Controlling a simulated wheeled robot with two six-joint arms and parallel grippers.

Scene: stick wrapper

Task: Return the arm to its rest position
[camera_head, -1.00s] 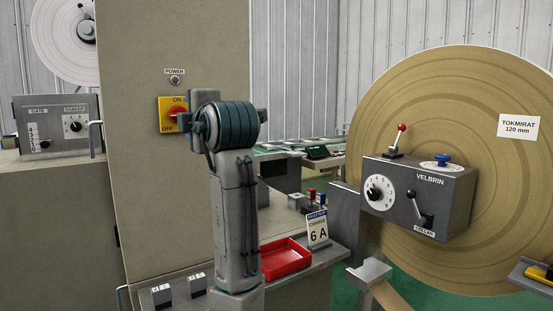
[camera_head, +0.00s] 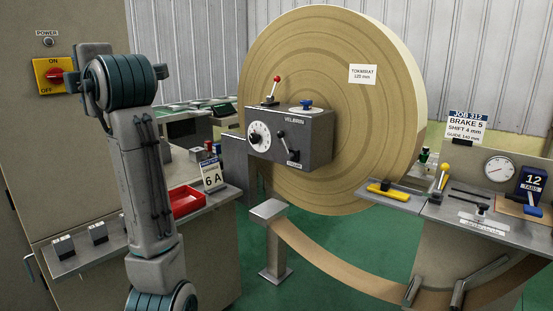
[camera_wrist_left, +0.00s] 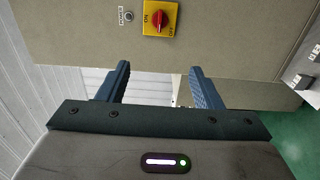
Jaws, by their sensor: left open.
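My left arm (camera_head: 145,180) stands raised at the left of the head view, in front of a beige cabinet. Its gripper is hidden behind the arm's upper joint there. In the left wrist view my left gripper (camera_wrist_left: 160,83) is open, with its two dark blue fingers apart and nothing between them. It faces the cabinet, where the yellow ON/OFF plate with a red knob (camera_wrist_left: 159,20) lies beyond the fingers. The same red knob (camera_head: 55,76) shows in the head view, just left of the arm's upper joint. My right gripper is out of both views.
A large tan roll (camera_head: 335,110) stands in the middle, with a grey VELBRIN control box (camera_head: 305,150) before it. A red tray (camera_head: 186,200) and a 6 A sign (camera_head: 211,174) sit right of my arm. A bench (camera_head: 460,225) with a gauge stands at right.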

